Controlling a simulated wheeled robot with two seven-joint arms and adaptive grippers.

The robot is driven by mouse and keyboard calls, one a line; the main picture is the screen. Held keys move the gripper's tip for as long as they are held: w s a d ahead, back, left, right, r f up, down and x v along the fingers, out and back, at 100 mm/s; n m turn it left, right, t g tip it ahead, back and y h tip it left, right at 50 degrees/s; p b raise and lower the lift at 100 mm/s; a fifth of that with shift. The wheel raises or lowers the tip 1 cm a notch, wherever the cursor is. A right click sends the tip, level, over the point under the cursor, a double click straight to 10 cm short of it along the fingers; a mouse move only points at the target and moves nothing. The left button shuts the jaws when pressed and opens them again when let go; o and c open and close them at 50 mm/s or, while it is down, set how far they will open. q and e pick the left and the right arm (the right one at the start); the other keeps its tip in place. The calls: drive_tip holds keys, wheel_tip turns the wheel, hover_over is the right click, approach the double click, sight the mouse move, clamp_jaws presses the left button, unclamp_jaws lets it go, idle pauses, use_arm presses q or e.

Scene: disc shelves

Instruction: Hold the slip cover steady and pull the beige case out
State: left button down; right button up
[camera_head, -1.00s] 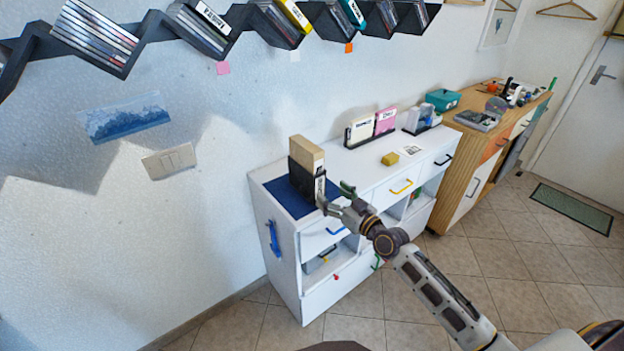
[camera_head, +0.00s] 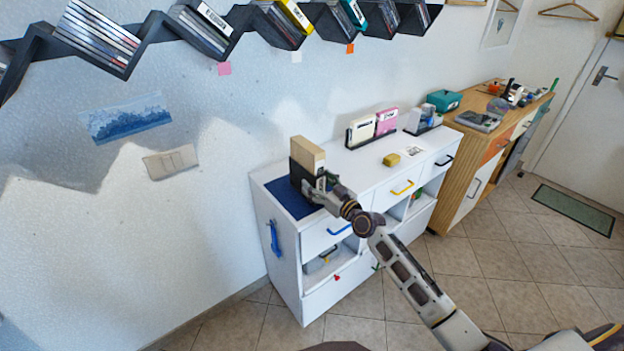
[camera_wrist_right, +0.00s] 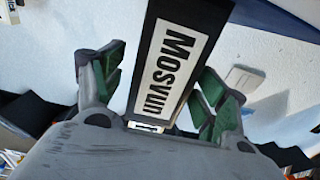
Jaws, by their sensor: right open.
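A beige case (camera_head: 307,153) stands upright in a black slip cover (camera_head: 297,175) on the blue mat (camera_head: 288,200) at the left end of the white cabinet. The beige case sticks out above the cover. My right gripper (camera_head: 322,184) is at the cover's near side, low down. In the right wrist view, the cover's black spine with a white label reading "Mosvun" (camera_wrist_right: 172,65) stands between the two green fingers of this gripper (camera_wrist_right: 165,92). The fingers are open, with gaps on both sides of the spine. My left gripper is not in view.
The white cabinet (camera_head: 365,190) also bears a white case and a pink case (camera_head: 386,121) in a holder, and a yellow block (camera_head: 391,160). Zigzag disc shelves (camera_head: 150,35) hang on the wall above. Cabinet top between mat and yellow block is clear.

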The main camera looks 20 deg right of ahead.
sight(298, 173)
drive_tip(key=shift+x, duration=1.75)
